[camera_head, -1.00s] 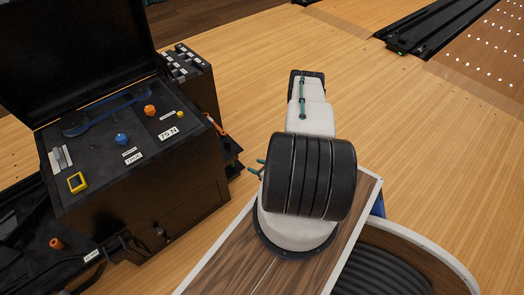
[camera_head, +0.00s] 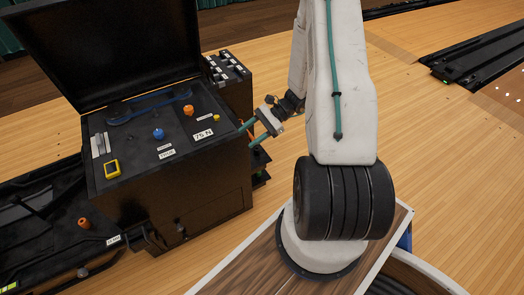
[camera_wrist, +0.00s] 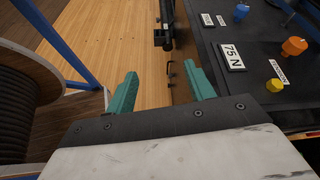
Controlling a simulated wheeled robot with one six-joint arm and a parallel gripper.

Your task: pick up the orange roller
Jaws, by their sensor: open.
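An orange roller-like piece (camera_head: 188,110) stands on the dark panel of the open black case, above the "75 N" label; it also shows in the wrist view (camera_wrist: 294,46) at the upper right. A second small orange piece (camera_head: 83,223) sits on the black machinery at lower left. I cannot tell for certain which one is the roller. My gripper (camera_head: 248,135) is at the right edge of the case, its teal fingers pointing toward it. In the wrist view the gripper (camera_wrist: 163,75) is open and empty, with the panel to its right.
The black case (camera_head: 170,190) has a raised lid (camera_head: 110,50) behind its panel. A blue knob (camera_head: 158,133), a yellow-framed piece (camera_head: 112,168) and a small yellow piece (camera_head: 216,118) share the panel. The wooden floor (camera_head: 420,130) is open to the right.

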